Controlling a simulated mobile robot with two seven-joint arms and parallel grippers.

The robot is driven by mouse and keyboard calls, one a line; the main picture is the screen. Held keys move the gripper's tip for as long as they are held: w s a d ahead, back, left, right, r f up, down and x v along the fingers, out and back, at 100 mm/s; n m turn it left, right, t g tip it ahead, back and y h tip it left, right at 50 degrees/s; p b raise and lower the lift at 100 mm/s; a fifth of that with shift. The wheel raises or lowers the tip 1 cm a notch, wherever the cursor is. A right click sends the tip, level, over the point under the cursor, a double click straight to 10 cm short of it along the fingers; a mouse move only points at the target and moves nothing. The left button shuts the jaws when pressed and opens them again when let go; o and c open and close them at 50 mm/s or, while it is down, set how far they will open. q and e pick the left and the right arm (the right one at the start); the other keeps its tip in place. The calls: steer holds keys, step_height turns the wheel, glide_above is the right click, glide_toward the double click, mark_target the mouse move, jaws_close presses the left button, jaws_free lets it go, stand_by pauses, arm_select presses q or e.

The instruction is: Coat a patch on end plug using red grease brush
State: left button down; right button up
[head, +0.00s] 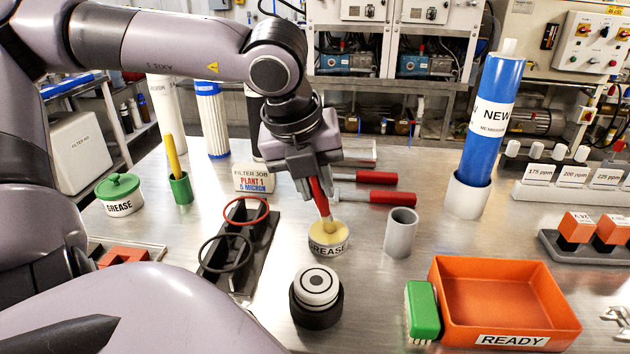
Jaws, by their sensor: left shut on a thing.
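My left gripper (316,188) is shut on the red grease brush (320,196), which it holds tilted, bristles down. The end plug (317,283), white on top with a dark ring and centre dot, sits in a black round holder (316,313) just in front of the tub. No separate grease patch can be made out on it. My right gripper is out of view.
A black tray with O-rings (234,240) lies left of the tub. A grey cup (400,232) and red-handled tools (378,196) are right and behind. A green-lidded grease pot (120,197) stands left.

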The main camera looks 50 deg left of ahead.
arm_select(q)
steer(key=shift+s+f+b, duration=0.1)
steer(key=shift+f+b, duration=0.1)
steer(key=shift+b, duration=0.15)
stand_by(0.8)
steer(key=shift+r, duration=0.1)
stand_by(0.4)
steer(key=shift+r+p, duration=1.7)
steer(key=shift+r, duration=1.85)
